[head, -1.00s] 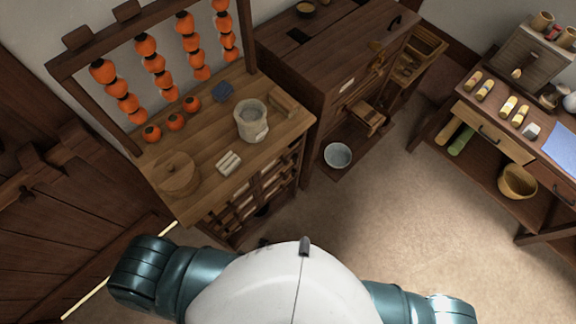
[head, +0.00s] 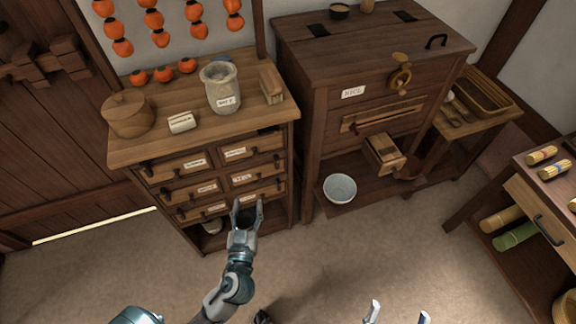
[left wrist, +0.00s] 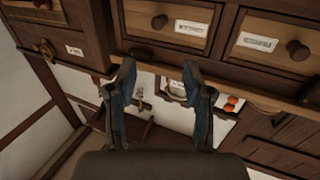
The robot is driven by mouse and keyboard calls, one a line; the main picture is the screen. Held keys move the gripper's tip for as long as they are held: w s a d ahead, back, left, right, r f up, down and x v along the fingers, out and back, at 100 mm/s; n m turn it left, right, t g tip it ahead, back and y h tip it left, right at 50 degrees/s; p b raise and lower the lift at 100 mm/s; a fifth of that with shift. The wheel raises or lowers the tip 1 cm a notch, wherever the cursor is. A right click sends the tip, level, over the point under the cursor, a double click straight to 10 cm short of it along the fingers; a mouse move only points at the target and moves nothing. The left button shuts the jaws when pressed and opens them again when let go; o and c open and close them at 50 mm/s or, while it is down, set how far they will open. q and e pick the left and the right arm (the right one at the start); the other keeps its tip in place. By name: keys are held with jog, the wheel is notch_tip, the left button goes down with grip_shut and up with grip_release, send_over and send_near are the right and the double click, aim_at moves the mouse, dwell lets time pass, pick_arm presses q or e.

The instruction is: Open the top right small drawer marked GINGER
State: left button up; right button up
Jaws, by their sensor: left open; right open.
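The drawer chest stands at left centre in the head view, with two columns of small drawers that look shut. The top right drawer (head: 252,149) has a pale label and a dark knob; its lettering is too small to read. My left gripper (head: 247,207) is open and empty, in front of the chest's lower right drawers. In the left wrist view, seemingly upside down, its fingers (left wrist: 158,75) are apart, near a right-column drawer (left wrist: 165,36), probably the top one. They touch no knob. My right gripper (head: 398,312) is open and empty at the bottom edge.
A labelled jar (head: 220,90), a round lidded box (head: 128,115) and a white block (head: 182,122) stand on the chest. A big wooden bin (head: 345,60) stands to its right, with a white bowl (head: 340,188) at its foot. Floor in front is clear.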

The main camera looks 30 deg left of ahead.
pick_arm(q)
send_near(256, 158)
jog(key=x, duration=0.5)
jog(key=shift+w+d+b, duration=0.2)
jog(key=shift+w+b, duration=0.05)
jog(key=shift+b, duration=0.1)
jog(key=x, duration=0.4)
jog(key=shift+s+a+f, duration=0.1)
jog(key=shift+s+a, duration=0.05)
jog(key=shift+a, duration=0.05)
jog(key=shift+w+a+b, duration=0.3)
jog(key=shift+a, duration=0.2)
jog(key=shift+d, duration=0.3)
jog(key=shift+c, duration=0.5)
jog(key=shift+d, duration=0.1)
jog(key=c, duration=0.8)
grip_shut()
pick_arm(e)
jog(key=s+r+t, duration=0.1)
jog(key=s+d+m+t, duration=0.1)
jog(key=shift+s+r+t, duration=0.25)
jog(key=shift+r+t, duration=0.15)
